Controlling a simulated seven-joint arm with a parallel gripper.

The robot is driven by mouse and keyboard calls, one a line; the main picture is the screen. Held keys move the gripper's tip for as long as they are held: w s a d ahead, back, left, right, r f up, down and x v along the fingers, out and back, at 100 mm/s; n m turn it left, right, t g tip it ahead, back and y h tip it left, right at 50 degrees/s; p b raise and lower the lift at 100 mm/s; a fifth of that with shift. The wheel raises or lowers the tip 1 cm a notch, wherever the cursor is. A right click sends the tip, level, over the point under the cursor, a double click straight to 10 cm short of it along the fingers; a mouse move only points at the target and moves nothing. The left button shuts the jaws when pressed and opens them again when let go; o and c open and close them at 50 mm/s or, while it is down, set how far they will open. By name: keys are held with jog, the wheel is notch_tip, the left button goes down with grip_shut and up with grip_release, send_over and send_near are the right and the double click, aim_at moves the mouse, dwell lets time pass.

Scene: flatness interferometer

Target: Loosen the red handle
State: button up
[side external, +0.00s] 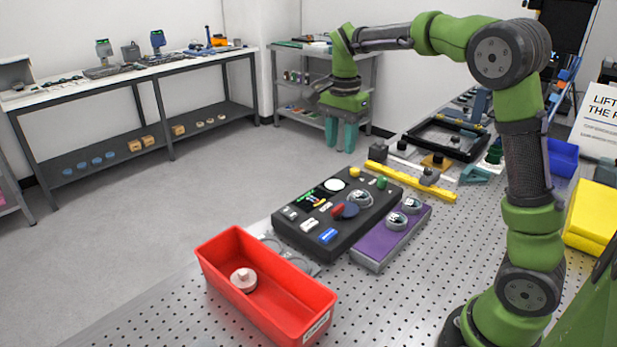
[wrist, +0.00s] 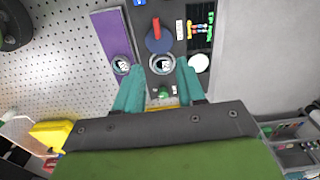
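The red handle (side external: 338,210) sits on the dark control box (side external: 296,238), beside a blue round knob (side external: 349,210). In the wrist view the red handle (wrist: 156,28) lies over the blue disc (wrist: 158,42) near the top of the picture. My gripper (side external: 342,146) is above and beyond the far end of the box, fingers pointing down, apart from the handle. In the wrist view its teal fingers (wrist: 160,75) are spread with a gap between them. Nothing is held. A round gauge and a green button show between and below the fingers.
A purple block (side external: 392,240) with round gauges stands right of the box. A yellow bar (side external: 410,181) lies behind. A red bin (side external: 266,285) holding a pale pink round part (side external: 243,279) stands in front. A black frame (side external: 446,137) lies at the back. Perforated table is clear at front right.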

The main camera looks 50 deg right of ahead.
aim_at(338, 207)
jog(key=shift+m, duration=0.3)
jog(key=f, duration=1.7)
jog(key=shift+s+a, duration=0.15)
jog(key=shift+s, duration=0.05)
grip_shut()
